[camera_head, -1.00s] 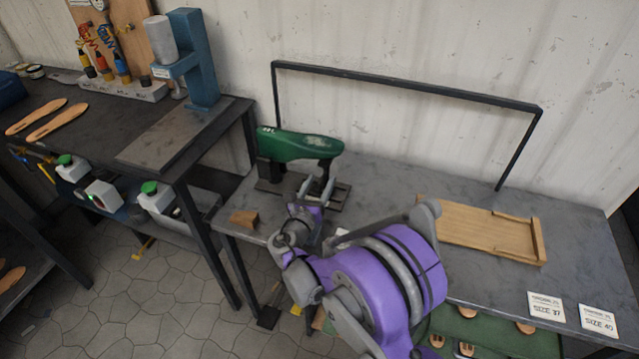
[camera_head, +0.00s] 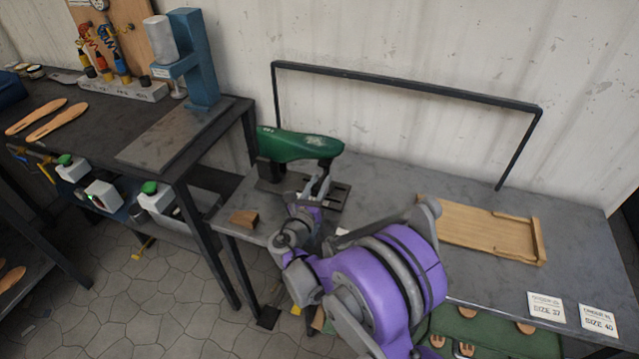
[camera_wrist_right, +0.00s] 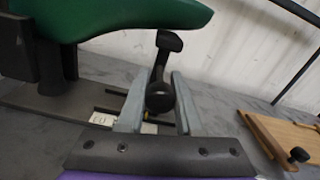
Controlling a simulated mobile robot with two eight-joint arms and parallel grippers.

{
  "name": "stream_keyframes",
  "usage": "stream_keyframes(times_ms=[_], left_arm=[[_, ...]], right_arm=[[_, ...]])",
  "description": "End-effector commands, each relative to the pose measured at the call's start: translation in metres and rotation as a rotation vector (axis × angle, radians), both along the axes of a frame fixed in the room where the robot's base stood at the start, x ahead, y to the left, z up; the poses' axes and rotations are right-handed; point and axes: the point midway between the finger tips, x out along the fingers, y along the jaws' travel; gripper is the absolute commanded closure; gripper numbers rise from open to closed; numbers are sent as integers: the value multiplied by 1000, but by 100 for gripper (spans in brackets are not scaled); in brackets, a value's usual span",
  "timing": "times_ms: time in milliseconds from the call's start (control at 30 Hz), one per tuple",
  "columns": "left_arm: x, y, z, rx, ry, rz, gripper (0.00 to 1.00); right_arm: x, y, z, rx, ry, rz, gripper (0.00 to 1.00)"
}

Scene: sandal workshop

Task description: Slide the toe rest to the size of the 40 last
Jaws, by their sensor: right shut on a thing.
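The green 40 last (camera_head: 300,145) sits sole-up on a dark stand on the grey bench; its toe end points right. It also shows at the top of the right wrist view (camera_wrist_right: 120,15). The toe rest (camera_wrist_right: 168,42) is a black padded head on a slanted stem under the toe end, with a round black knob (camera_wrist_right: 160,97) low in front. My right gripper (camera_head: 322,188) is shut on this knob, one grey finger on each side in the right wrist view (camera_wrist_right: 155,108). Its fingers hide part of the slide base. My left gripper is not in view.
A wooden tray (camera_head: 485,232) lies to the right on the bench. A small brown block (camera_head: 243,218) is near the bench's left edge. Cards marked SIZE 37 (camera_head: 545,307) and SIZE 40 (camera_head: 598,321) lie at the right front. A black bar frame (camera_head: 400,82) stands behind.

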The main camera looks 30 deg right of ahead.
Motion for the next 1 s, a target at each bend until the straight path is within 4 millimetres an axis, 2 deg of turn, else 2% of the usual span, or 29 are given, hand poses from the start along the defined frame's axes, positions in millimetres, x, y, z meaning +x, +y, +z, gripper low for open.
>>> stream_keyframes(times_ms=[700, 1000], left_arm=[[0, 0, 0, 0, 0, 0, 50], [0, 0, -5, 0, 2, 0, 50]], right_arm=[[0, 1, 0, 1, 1, 1, 100], [24, 21, -1, 0, 0, 3, 100]])
